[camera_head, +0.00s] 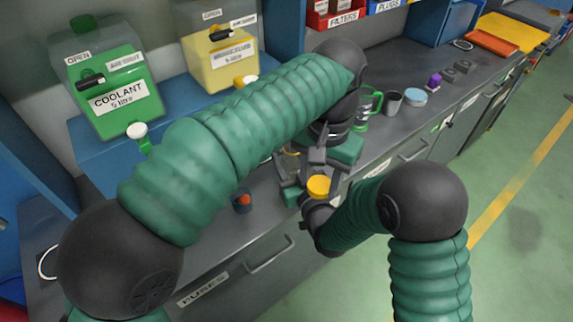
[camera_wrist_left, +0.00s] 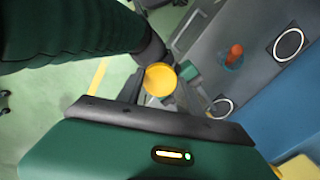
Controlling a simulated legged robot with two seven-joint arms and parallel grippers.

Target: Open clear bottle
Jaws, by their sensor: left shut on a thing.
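A round yellow cap (camera_head: 318,186) is held off the bench's front edge, between my two hands. It also shows in the left wrist view (camera_wrist_left: 160,79), at the far end of my left fingers. Below the cap, the bottle body is hidden, so I cannot see whether it is clear. My left gripper (camera_head: 303,180) reaches down from above and is shut at the cap. My right gripper (camera_head: 312,208) is just below the cap, mostly hidden by its own wrist; its jaws do not show clearly.
A small orange-topped item (camera_head: 243,201) stands on the grey bench near the front edge. A green coolant jug (camera_head: 105,85) and a yellow jug (camera_head: 222,55) stand behind. A green mug (camera_head: 368,103), a grey cup (camera_head: 393,101) and a blue-lidded tin (camera_head: 414,97) stand further right.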

